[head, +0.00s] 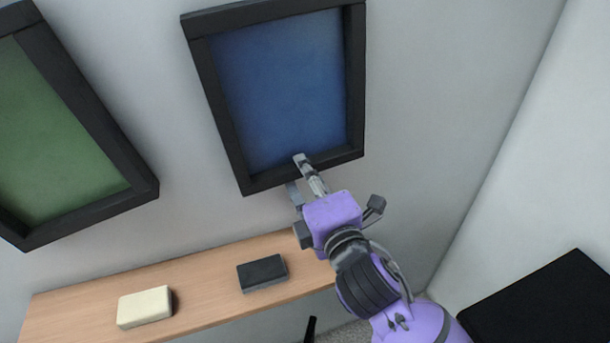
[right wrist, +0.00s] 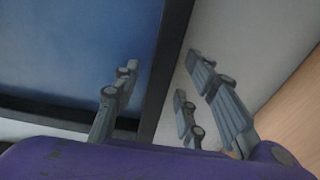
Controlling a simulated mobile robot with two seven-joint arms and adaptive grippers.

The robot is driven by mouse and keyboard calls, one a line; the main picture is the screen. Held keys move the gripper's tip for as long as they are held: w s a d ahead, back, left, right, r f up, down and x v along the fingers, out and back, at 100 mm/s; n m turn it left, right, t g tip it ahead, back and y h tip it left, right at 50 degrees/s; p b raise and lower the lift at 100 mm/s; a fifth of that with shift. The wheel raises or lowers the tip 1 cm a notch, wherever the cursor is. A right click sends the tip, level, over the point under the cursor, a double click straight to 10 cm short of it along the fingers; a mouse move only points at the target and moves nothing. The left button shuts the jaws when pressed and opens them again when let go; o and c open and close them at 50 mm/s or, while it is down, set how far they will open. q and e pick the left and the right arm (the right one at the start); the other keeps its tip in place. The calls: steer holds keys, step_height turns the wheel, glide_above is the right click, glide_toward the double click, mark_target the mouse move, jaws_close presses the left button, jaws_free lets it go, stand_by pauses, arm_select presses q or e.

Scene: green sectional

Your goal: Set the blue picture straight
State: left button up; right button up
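My right gripper (head: 297,177) is at the bottom bar, one finger over the picture's front and another below the frame. In the right wrist view, the black frame bar (right wrist: 166,70) passes between the spread fingers of the gripper (right wrist: 160,85), with visible gaps. The gripper looks open. My left gripper is not in view.
A green picture (head: 52,135) in a black frame hangs to the left. Below is a wooden shelf (head: 215,277) with a cream block (head: 144,307) and a dark box (head: 262,273). A side wall stands at right, with a black surface (head: 545,305) low down.

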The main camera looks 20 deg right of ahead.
mark_target(286, 178)
steer(key=shift+w, duration=0.1)
jaws_close()
stand_by(0.3)
steer(key=a+m, duration=0.1)
steer(key=a, duration=0.1)
steer(key=shift+a+p, duration=0.3)
steer(key=shift+a, duration=0.1)
steer(key=shift+a+f, duration=0.1)
steer(key=shift+a, duration=0.2)
